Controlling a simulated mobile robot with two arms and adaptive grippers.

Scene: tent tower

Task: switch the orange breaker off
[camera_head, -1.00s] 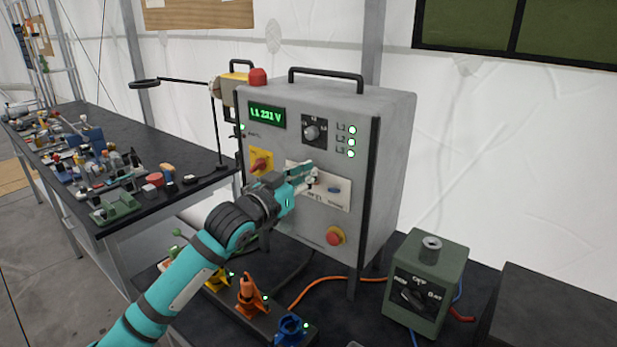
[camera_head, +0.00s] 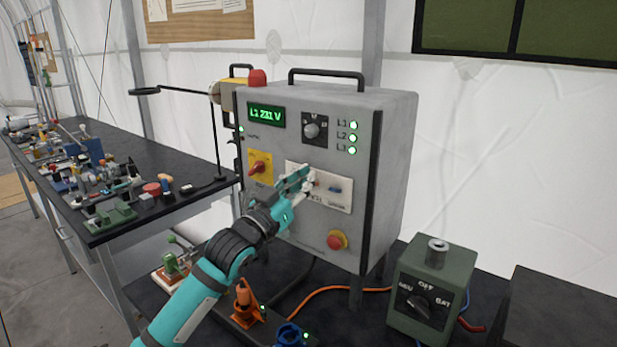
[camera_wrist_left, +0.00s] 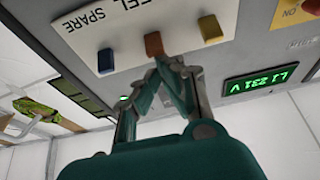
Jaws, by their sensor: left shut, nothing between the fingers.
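The orange breaker (camera_wrist_left: 154,44) is the middle one of three rocker switches on a white plate (camera_wrist_left: 80,24), between a blue breaker (camera_wrist_left: 106,61) and a yellow breaker (camera_wrist_left: 210,29) in the left wrist view. My left gripper (camera_wrist_left: 167,66) is shut and empty, its tips right at the edge of the orange breaker. I cannot tell whether they touch. In the head view my left gripper (camera_head: 302,178) covers much of the plate (camera_head: 341,203), and the blue breaker (camera_head: 335,189) shows to its right. My right gripper is out of view.
The grey cabinet (camera_head: 388,150) has a red rotary switch (camera_head: 259,168) left of the plate and a red emergency button (camera_head: 337,240) below it. A green box (camera_head: 428,290) stands at right. Orange and blue connectors lie below. A cluttered bench (camera_head: 150,160) is at left.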

